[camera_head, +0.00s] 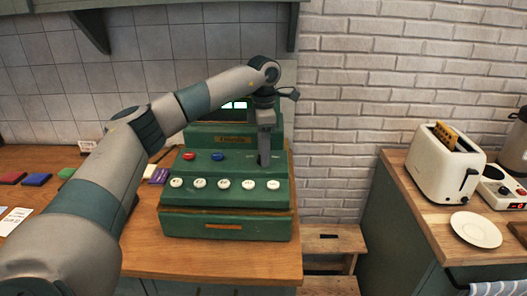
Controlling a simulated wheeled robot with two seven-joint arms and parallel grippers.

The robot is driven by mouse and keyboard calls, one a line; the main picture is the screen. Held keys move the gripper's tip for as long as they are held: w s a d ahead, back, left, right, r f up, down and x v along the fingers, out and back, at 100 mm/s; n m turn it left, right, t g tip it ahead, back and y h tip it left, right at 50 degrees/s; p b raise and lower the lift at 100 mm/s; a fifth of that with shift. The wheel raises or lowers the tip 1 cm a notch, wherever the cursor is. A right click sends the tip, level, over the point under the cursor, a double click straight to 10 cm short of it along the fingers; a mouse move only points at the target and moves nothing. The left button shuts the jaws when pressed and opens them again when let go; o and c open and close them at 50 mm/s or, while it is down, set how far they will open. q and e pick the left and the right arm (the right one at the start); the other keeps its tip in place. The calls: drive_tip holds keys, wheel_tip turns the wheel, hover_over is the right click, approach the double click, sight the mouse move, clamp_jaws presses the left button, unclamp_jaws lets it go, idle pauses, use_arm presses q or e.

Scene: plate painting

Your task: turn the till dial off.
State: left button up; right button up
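A green till (226,223) stands on the wooden counter in the middle of the view. It has a row of white round buttons, a red and a blue button, and a lit display (235,105) partly behind my arm. My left gripper (264,162) points down over the right part of the till's upper panel, right of the blue button. Its fingers look narrow from here, and I cannot tell whether they are apart. I cannot make out the dial; the gripper covers that part of the panel. My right gripper is not in view.
A white toaster (436,178) with a slice in it, a white plate (476,230) and a small appliance with a red display (503,191) stand on the right counter. Coloured blocks (36,180) and cards lie left. A wooden stool (332,240) stands in the gap.

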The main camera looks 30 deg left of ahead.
use_arm(q)
drive_tip(key=shift+r, duration=0.45)
wheel_tip(320, 180, up, 4)
drive_tip(key=shift+f+b, duration=0.2)
drive_tip(key=shift+b, duration=0.55)
wheel_tip(320, 180, up, 13)
drive_tip(key=shift+b, duration=0.3)
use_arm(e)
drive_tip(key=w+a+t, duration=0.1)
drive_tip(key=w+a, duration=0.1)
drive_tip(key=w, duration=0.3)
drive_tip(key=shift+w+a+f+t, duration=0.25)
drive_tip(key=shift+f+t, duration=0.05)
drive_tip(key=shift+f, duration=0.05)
use_arm(q)
drive_tip(key=shift+f, duration=0.1)
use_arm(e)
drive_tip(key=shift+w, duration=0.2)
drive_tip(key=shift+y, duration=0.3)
